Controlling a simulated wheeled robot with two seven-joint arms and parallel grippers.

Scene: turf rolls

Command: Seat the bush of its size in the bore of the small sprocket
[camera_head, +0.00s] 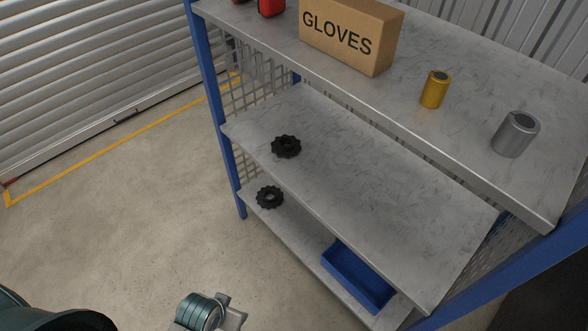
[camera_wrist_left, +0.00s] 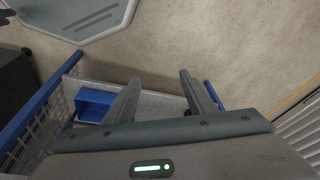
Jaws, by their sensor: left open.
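A black toothed sprocket (camera_head: 286,153) lies flat on the middle shelf. A second black sprocket (camera_head: 262,203) lies on the lower shelf, and its bore looks wider. I cannot tell for certain which is the small one. A brass-coloured bush (camera_head: 433,95) stands upright on the top shelf. A wider grey bush (camera_head: 512,141) stands upright to its right, near the front edge. My left gripper (camera_wrist_left: 160,78) is open and empty in the left wrist view, its fingers apart above the shelving. My right gripper is not seen.
A GLOVES carton (camera_head: 345,38) and a red object (camera_head: 271,7) stand on the top shelf (camera_head: 465,60). A blue bin (camera_head: 358,275) is on the lower shelf. Blue posts (camera_head: 212,85) and mesh bound the rack. The middle shelf's right part is clear.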

